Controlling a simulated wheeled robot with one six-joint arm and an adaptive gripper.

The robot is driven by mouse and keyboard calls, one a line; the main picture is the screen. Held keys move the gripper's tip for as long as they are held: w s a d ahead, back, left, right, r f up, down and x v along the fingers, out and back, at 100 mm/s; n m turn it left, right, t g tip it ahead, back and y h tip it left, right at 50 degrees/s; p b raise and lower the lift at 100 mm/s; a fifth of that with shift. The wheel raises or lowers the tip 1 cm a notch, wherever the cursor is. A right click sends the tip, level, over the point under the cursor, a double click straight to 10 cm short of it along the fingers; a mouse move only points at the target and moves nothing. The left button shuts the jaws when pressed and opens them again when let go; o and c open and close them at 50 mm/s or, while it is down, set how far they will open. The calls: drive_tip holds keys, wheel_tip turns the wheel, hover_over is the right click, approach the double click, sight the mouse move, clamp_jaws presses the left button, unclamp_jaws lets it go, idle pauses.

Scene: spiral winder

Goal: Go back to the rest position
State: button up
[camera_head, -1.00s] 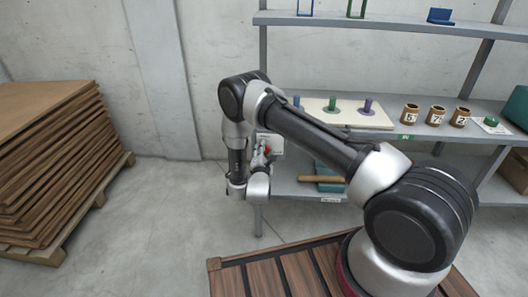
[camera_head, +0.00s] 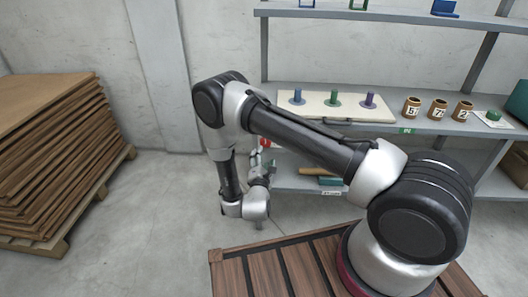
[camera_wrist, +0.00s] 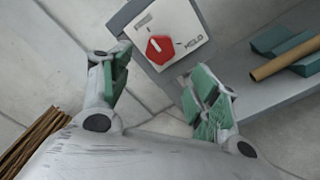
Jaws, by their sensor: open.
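My gripper (camera_wrist: 162,84) is open and empty in the wrist view, its green-padded fingers wide apart. In the head view my gripper (camera_head: 262,165) hangs below the bent arm, left of the shelf, partly hidden by my wrist. Ahead of the fingers is a red knob (camera_wrist: 160,48) on a white plate (camera_wrist: 185,35) with small lettering, apart from both fingers. The knob also shows small in the head view (camera_head: 265,143).
A shelf (camera_head: 390,88) at the back carries a board with three coloured pegs, several brown cups and a green piece. A wooden stick (camera_wrist: 285,58) lies on the lower shelf. A stack of brown boards (camera_head: 50,150) stands left. Floor between is clear.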

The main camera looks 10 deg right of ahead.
drive_tip(key=shift+v, duration=0.9)
